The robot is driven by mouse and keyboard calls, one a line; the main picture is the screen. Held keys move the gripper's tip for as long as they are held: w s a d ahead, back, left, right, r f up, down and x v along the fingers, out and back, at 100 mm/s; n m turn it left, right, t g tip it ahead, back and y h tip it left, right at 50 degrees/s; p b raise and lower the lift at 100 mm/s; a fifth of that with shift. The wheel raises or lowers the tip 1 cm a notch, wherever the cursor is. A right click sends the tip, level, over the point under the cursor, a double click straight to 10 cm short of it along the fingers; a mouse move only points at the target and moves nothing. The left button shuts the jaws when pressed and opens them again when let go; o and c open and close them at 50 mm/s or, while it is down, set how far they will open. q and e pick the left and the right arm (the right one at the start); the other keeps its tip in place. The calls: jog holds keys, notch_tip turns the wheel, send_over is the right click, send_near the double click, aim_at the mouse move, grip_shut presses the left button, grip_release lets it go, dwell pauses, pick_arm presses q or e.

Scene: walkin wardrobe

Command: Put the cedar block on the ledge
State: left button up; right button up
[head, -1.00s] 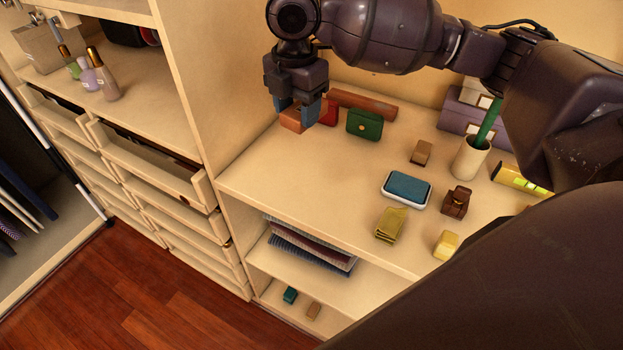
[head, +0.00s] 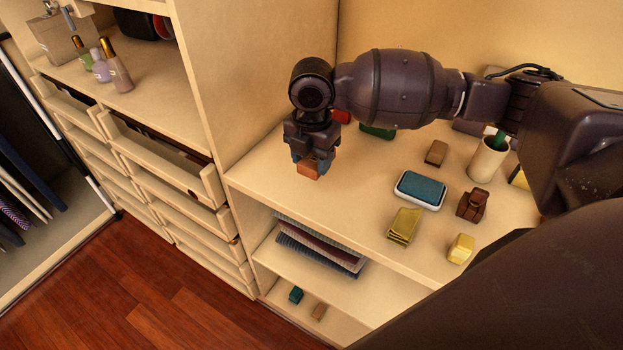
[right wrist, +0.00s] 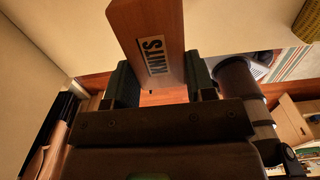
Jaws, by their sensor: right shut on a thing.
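My right gripper (head: 311,160) is shut on a reddish-brown wooden block (head: 313,170), which looks like the cedar block. It hangs below the fingers over the front left part of the pale counter (head: 345,215). In the right wrist view the block (right wrist: 150,35) sits between the two dark finger pads (right wrist: 160,88), with a label whose letters seem to read KNITS. I cannot tell how far the block is above the counter. Which surface is the ledge is not clear from these frames. My left gripper is not in view.
A blue-topped white tin (head: 421,189), a yellow-green folded item (head: 403,226), a brown stand (head: 473,204), a yellow block (head: 460,248) and a cream cup (head: 487,160) stand on the counter's right. A tall panel (head: 250,80) borders the left. Folded clothes (head: 320,250) lie below.

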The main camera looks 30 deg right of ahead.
aim_at(312, 191)
jog(key=shift+f+b, duration=0.35)
jog(key=shift+f, duration=2.75)
jog(key=o, duration=1)
jog(key=shift+f, duration=0.1)
jog(key=shift+c, duration=0.2)
